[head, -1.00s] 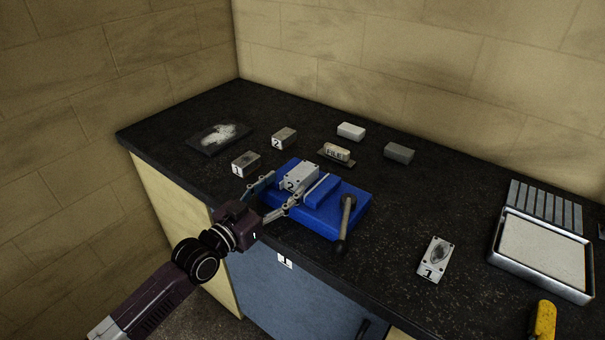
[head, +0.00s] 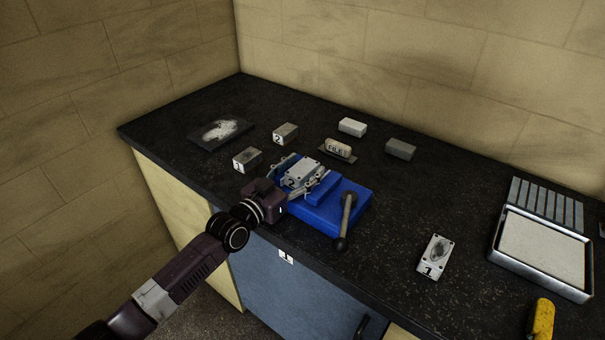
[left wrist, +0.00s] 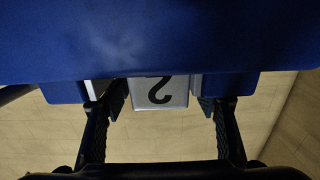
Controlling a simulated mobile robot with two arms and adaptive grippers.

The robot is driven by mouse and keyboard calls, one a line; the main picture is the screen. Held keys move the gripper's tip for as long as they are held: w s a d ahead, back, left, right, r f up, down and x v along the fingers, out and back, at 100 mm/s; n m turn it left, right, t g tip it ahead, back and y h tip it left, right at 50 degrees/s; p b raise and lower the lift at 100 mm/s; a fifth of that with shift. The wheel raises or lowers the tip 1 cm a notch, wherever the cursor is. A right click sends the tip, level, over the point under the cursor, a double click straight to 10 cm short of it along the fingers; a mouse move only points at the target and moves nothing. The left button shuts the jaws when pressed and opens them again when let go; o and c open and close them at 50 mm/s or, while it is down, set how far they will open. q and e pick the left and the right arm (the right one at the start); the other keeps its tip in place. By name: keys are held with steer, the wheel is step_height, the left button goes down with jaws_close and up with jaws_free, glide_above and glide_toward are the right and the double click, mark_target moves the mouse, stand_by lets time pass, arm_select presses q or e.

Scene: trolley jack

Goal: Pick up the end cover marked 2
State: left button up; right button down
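The grey end cover marked 2 (head: 304,171) sits in the blue vise (head: 325,212) on the black worktop. In the left wrist view the cover (left wrist: 158,91) shows its "2" upside down, in the middle. My left gripper (head: 300,175) is at the vise, with its fingers on either side of the cover. In the left wrist view my left gripper (left wrist: 155,110) is open, with a gap between each finger and the label face. The wrist partly hides the vise's left end in the head view. My right gripper is not in view.
The vise handle (head: 345,222) rises at the right. A plate marked 1 (head: 436,257) and a tray (head: 497,256) lie further right.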

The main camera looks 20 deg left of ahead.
arm_select(q)
steer(key=c, duration=0.5)
jaws_close()
steer(key=shift+r, duration=0.1)
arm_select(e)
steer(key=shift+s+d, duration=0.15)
